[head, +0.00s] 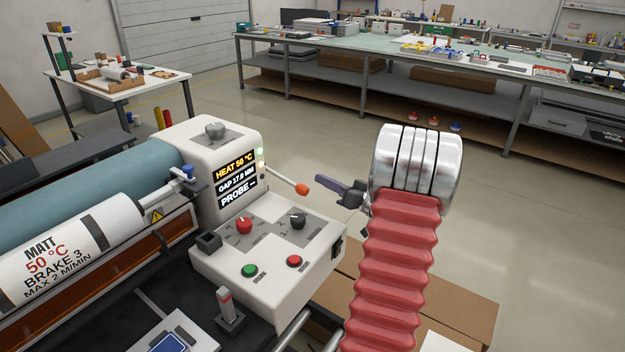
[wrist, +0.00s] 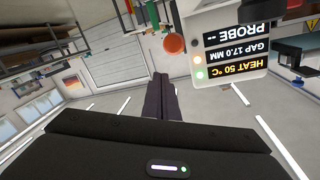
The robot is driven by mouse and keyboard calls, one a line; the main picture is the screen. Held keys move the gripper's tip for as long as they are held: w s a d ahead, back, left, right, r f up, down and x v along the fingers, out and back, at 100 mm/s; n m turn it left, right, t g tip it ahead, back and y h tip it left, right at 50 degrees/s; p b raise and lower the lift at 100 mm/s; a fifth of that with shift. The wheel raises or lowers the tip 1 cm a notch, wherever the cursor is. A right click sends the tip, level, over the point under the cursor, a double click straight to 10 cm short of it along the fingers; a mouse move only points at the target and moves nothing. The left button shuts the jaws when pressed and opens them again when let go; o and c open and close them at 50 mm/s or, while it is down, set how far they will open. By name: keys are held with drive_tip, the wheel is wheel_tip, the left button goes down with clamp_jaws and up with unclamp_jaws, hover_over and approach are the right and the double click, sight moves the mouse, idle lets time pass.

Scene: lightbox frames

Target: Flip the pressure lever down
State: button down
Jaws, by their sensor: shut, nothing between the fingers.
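The pressure lever is a thin metal rod with an orange-red knob (head: 301,188). It sticks out from the right side of the white control housing (head: 222,150), sloping slightly downward to the right in the head view. My gripper (head: 318,184) is shut and empty, just to the right of the knob, with a small gap between them in the picture. In the wrist view, which is upside down, the knob (wrist: 174,44) shows just beyond and to the right of my shut fingertips (wrist: 160,75). Whether they touch cannot be told.
The display reads HEAT 50 °C, GAP 17.0 MM and PROBE. Below the lever is a control box (head: 262,285) with a red knob (head: 243,225), a black knob (head: 297,220), and green (head: 249,270) and red (head: 293,261) buttons. Floor right of my arm is open.

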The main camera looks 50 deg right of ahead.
drive_tip(key=s+f, duration=0.1)
drive_tip(key=s, duration=0.4)
drive_tip(key=shift+s+a+f, duration=0.2)
drive_tip(key=shift+s+f, duration=0.2)
drive_tip(key=w+a+r+n+g+y, duration=0.1)
drive_tip(key=w+a+r+g+y, duration=0.15)
drive_tip(key=a, duration=0.85)
drive_tip(key=w+a+r+n+g+y, duration=0.1)
drive_tip(key=w+a+n+g+y, duration=0.15)
drive_tip(key=a, duration=0.75)
drive_tip(key=w+a+r+n+g+y, duration=0.1)
drive_tip(key=w+a+r+g+y, duration=0.2)
drive_tip(key=a, duration=0.8)
drive_tip(key=s+a+g, duration=0.4)
drive_tip(key=s+a, duration=0.2)
drive_tip(key=a, duration=0.7)
drive_tip(key=s+a+r+h, duration=0.1)
drive_tip(key=s+a+h, duration=0.2)
drive_tip(key=s, duration=0.3)
drive_tip(key=s+a+r+n+h, duration=0.1)
drive_tip(key=s+a+h, duration=0.2)
drive_tip(key=s, duration=0.3)
drive_tip(key=shift+s+a+r+h, duration=0.15)
drive_tip(key=shift+r+h, duration=0.05)
drive_tip(key=shift+h, duration=0.2)
